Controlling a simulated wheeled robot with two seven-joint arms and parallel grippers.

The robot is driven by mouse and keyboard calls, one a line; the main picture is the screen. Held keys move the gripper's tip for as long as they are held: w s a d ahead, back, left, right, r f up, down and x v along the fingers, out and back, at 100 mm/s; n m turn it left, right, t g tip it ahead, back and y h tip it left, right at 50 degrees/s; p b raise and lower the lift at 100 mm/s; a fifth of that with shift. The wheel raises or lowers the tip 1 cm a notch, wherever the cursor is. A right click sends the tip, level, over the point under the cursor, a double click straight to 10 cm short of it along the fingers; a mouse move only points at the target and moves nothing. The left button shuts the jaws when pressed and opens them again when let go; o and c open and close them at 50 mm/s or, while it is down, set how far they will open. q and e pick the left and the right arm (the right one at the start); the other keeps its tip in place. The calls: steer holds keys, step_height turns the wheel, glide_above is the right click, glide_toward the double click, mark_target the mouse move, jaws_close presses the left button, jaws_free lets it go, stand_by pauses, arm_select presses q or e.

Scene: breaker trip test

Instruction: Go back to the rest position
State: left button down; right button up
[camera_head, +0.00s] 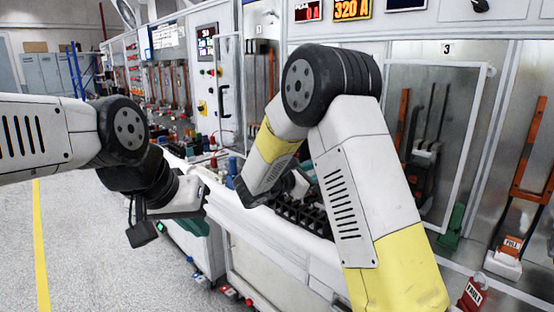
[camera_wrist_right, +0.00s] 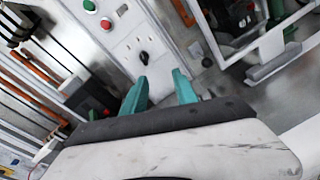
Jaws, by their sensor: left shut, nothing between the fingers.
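My left gripper (camera_head: 196,227) hangs at the left of the bench in the head view, with its teal fingers low beside the bench edge. It is shut and holds nothing. My right arm bends in front of the cabinets, and its hand is mostly hidden behind its own links in the head view. In the right wrist view my right gripper (camera_wrist_right: 160,78) has its teal fingers apart with nothing between them. Beyond them is a grey panel with a black knob (camera_wrist_right: 143,57), and a green button (camera_wrist_right: 106,24) and a red button (camera_wrist_right: 89,5).
The white bench (camera_head: 262,232) carries several dark breaker parts (camera_head: 302,215). A glazed door frame (camera_head: 483,95) and orange-handled switches stand at the right. A red FAULT tag (camera_head: 472,295) is at the lower right. The floor (camera_head: 105,240) at the left is open.

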steer(key=s+d+m+g+y, duration=0.4)
steer(key=s+d+m+g, duration=0.55)
steer(key=s, duration=0.75)
steer(key=s+a+r+m+t+y, duration=0.1)
steer(key=s+a+m+t+y, duration=0.1)
steer(key=s+m+y, duration=0.3)
steer(key=s+a+r+m+t+y, duration=0.2)
steer(key=s+a+m+y, duration=0.3)
steer(key=s, duration=0.5)
steer(key=shift+s+a+r+m+t+y, duration=0.15)
steer(key=shift+s+a+m+t+y, duration=0.2)
steer(key=shift+m+y, duration=0.3)
